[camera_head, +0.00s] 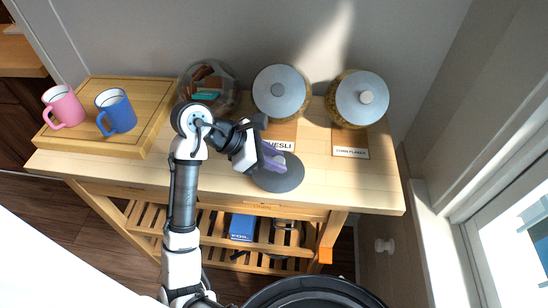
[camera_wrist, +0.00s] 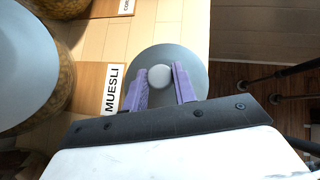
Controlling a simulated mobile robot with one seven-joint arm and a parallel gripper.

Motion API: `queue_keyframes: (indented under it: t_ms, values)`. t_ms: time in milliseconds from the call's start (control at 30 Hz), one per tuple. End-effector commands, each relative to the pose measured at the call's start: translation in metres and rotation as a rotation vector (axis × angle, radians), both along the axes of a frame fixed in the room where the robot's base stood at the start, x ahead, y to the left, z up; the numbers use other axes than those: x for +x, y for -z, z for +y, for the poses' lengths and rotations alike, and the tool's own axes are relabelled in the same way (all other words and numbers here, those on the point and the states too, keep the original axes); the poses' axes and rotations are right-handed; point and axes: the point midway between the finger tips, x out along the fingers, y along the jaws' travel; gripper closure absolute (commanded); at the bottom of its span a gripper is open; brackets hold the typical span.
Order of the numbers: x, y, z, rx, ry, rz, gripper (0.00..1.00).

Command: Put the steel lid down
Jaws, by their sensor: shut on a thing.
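The steel lid (camera_head: 290,182) is a grey disc near the front edge of the wooden table, in front of the muesli label. It also shows in the wrist view (camera_wrist: 170,55) with its round pale knob (camera_wrist: 146,78). My gripper (camera_head: 272,160) has its purple fingers on either side of the knob, shut on the lid; the fingers show in the wrist view (camera_wrist: 160,86). The lid looks roughly level. I cannot tell whether its underside touches the tabletop. An open glass jar (camera_head: 226,97) with brown pieces stands at the back, without a lid.
A lidded muesli jar (camera_head: 281,94) and a lidded corn flakes jar (camera_head: 361,99) stand at the back. Left, a wooden board (camera_head: 95,140) bears a pink mug (camera_head: 65,106) and a blue mug (camera_head: 116,111). The tabletop (camera_head: 370,185) is clear at the front right.

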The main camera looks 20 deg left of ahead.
Motion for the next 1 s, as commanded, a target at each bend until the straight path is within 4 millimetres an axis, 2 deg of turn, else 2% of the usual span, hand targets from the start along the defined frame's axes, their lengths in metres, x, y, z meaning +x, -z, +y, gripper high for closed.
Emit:
queue_keyframes:
  t_ms: [400, 433, 567, 867, 1000]
  values:
    - [0.0001, 0.0059, -0.0002, -0.001, 0.0, -0.001, 1.0]
    - [0.0, 0.0052, 0.0, 0.0, 0.0, 0.0, 0.69]
    - [0.0001, 0.0051, 0.0, 0.001, 0.0, 0.001, 0.52]
    - [0.0, 0.0042, 0.0002, 0.001, 0.001, 0.0, 0.51]
    - [-0.0028, -0.0026, 0.0055, 0.002, 0.0, 0.0, 0.51]
